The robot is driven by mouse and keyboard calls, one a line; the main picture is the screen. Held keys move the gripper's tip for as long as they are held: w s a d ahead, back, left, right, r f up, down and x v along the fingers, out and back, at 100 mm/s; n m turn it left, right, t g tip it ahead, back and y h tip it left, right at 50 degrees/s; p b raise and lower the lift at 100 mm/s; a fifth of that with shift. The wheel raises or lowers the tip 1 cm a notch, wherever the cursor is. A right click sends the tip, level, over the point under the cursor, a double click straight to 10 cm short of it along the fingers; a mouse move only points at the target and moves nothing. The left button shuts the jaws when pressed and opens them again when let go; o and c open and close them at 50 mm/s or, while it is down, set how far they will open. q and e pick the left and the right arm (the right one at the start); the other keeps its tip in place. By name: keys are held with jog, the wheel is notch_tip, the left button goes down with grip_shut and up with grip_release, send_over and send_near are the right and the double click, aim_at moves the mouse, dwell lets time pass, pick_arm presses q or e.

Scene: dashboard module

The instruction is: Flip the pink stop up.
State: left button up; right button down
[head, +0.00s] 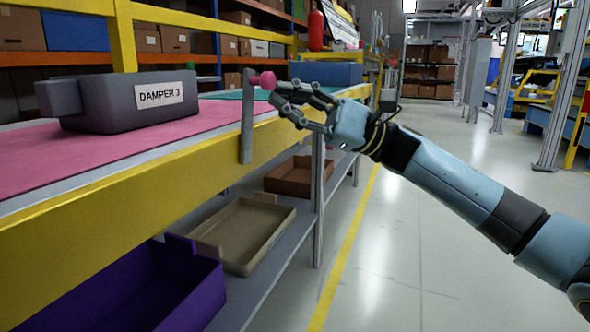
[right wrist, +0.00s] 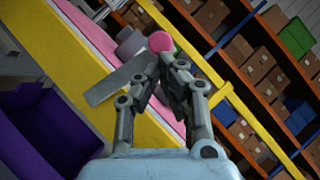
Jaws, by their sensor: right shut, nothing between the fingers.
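The pink stop has a round pink knob (head: 266,79) next to the top of a flat grey bar (head: 247,125). In the head view the bar stands nearly upright against the yellow front rail of the bench. In the right wrist view the pink knob (right wrist: 160,41) shows just beyond my fingertips, and the grey bar (right wrist: 115,80) slants down to the left. My right gripper (head: 277,92) is shut and empty, its fingertips at the knob's near side. I cannot tell whether they touch it. It also shows in the right wrist view (right wrist: 166,62). My left gripper is not in view.
A grey block labelled DAMPER 3 (head: 120,101) lies on the pink bench top (head: 90,150), left of the stop. Below, a purple bin (head: 150,296), a tan tray (head: 240,232) and a brown tray (head: 290,177) sit low. The aisle floor (head: 430,240) is clear.

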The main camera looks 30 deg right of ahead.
jog(key=shift+s+a+r+n, duration=0.3)
jog(key=shift+s+a, duration=0.1)
jog(key=shift+a, duration=0.1)
dwell(0.5)
jog(key=v, duration=1.2)
